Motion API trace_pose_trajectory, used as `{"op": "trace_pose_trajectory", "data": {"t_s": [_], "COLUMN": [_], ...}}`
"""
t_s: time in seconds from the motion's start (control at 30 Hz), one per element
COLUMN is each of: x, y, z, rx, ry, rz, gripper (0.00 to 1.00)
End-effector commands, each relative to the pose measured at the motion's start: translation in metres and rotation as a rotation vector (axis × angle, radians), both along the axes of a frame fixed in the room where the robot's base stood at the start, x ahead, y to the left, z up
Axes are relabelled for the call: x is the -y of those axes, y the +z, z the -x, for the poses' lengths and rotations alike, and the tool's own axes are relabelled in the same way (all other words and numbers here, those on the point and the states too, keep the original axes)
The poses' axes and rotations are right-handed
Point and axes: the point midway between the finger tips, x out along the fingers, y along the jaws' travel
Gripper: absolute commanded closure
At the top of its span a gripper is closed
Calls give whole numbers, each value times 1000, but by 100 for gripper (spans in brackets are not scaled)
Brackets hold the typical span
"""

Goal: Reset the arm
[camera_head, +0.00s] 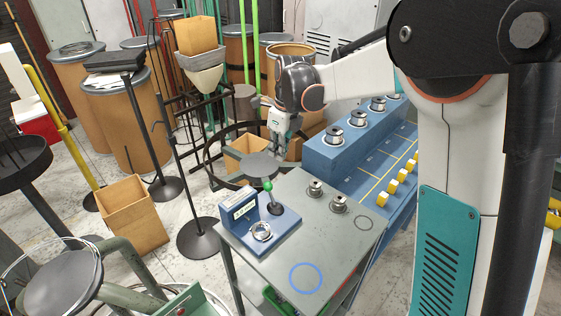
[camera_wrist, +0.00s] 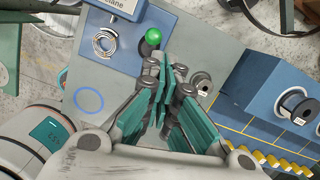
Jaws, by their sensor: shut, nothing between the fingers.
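My arm reaches from the right of the head view out over the work area. My gripper (camera_head: 281,138) hangs fingers down above the grey table's back edge, next to the blue bench. In the wrist view my gripper (camera_wrist: 170,82) has its teal fingers together with nothing held. Below it are the grey table (camera_head: 270,240) and the small blue device (camera_head: 240,212) with a green knob (camera_wrist: 153,37). A metal ring (camera_wrist: 104,41) sits on the device's blue base. My gripper appears apart from all of these.
A blue bench (camera_head: 330,158) with several spools and yellow blocks stands right of the table. Two small spools (camera_head: 338,203) are on the table. Wooden barrels, stands and an open wooden box (camera_head: 130,215) crowd the left and back. The table's front is mostly clear, around a blue ring mark (camera_head: 305,278).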

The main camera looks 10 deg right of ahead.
Motion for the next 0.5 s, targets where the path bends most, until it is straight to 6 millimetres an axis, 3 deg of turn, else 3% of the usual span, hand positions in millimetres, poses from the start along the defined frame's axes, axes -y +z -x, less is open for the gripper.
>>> {"op": "trace_pose_trajectory", "data": {"t_s": [0.17,0.5], "x": [-2,-2], "y": [12,12], "z": [-4,-4], "rx": [0,0], "ry": [0,1], "rz": [0,0], "gripper": [100,100]}}
